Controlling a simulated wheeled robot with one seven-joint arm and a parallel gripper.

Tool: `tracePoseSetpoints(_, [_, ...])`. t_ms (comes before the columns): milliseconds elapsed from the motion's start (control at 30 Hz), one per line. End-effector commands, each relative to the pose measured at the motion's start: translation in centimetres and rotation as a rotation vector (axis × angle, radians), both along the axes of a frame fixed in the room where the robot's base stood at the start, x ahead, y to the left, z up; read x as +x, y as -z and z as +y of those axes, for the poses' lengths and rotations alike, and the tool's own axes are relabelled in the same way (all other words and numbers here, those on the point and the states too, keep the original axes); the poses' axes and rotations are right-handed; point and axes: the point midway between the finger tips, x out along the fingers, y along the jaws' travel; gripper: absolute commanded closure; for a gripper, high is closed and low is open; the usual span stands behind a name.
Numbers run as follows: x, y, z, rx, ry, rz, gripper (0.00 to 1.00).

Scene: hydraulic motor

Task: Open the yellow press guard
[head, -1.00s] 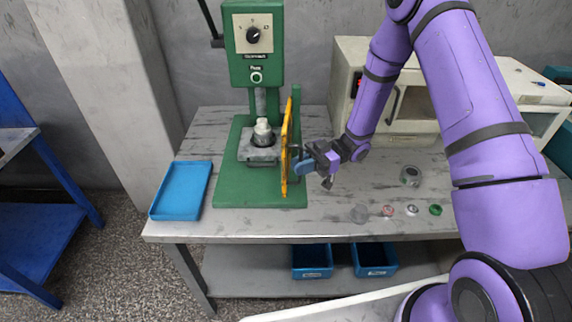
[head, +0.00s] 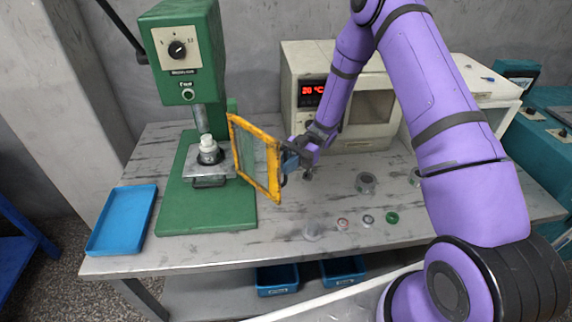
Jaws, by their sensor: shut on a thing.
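The yellow press guard (head: 273,186) is a framed clear panel at the right side of the green press (head: 178,50). It stands swung out to the right, away from the press front. My gripper (head: 287,160) is shut at the guard's outer right edge, where the handle is; the handle itself is mostly hidden by the fingers. The press front is uncovered, and a white and dark part (head: 208,150) sits upright on the press plate.
A blue tray (head: 97,247) lies left of the press. Several small round parts (head: 343,224) lie on the table right of the guard. A beige oven (head: 300,62) with a red display stands behind my arm. Blue bins (head: 277,291) sit on the lower shelf.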

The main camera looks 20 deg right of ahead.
Motion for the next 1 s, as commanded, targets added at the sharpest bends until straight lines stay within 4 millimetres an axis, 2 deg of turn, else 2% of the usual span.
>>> tracePoseSetpoints(633, [0.17,-0.04,0.12,-0.001,0.002,0.001,1.0])
tracePoseSetpoints(667, [0.17,-0.04,0.13,-0.001,0.002,0.001,0.85])
tracePoseSetpoints(700, [0.17,-0.04,0.13,0.0,0.002,0.0,0.79])
tracePoseSetpoints(1000, [0.13,-0.12,0.11,0.0,0.001,0.0,0.79])
